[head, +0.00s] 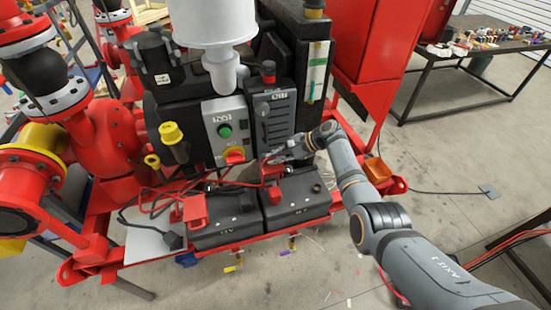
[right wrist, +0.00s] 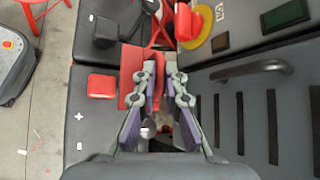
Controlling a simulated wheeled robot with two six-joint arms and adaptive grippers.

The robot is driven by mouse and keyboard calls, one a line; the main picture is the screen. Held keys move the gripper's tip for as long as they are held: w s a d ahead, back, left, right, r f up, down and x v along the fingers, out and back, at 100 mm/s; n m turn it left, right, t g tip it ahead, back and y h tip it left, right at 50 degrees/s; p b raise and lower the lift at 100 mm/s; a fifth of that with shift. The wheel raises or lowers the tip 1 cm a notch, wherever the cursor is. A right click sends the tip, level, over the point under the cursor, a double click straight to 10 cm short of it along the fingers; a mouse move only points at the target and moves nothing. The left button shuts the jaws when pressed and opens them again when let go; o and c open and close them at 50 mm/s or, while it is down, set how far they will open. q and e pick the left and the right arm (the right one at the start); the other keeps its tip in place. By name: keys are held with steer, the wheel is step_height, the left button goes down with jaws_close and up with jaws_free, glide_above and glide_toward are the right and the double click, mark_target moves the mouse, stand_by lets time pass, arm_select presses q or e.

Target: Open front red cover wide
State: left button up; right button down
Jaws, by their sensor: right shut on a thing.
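Two dark batteries sit side by side on the red skid frame. A red cover (head: 272,172) stands up on the right battery (head: 298,202), under my right gripper (head: 270,159). My right gripper is shut on this red cover; in the right wrist view, the cover (right wrist: 132,72) shows between and beside the fingers (right wrist: 158,75). Another red cover (head: 195,210) stands on the left battery (head: 222,228). I cannot tell which cover the task calls front. The exact grip contact is partly hidden by the fingers. My left gripper is not in view.
A grey control box (head: 225,130) with a green button and a red-yellow knob (head: 234,155) stands close behind the batteries. A black handled panel (head: 273,110) is beside it. Red cables (head: 160,195) run at left. Open floor lies in front.

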stand_by(0.4)
steer(key=c, duration=1.4)
jaws_free()
steer(key=v, duration=1.2)
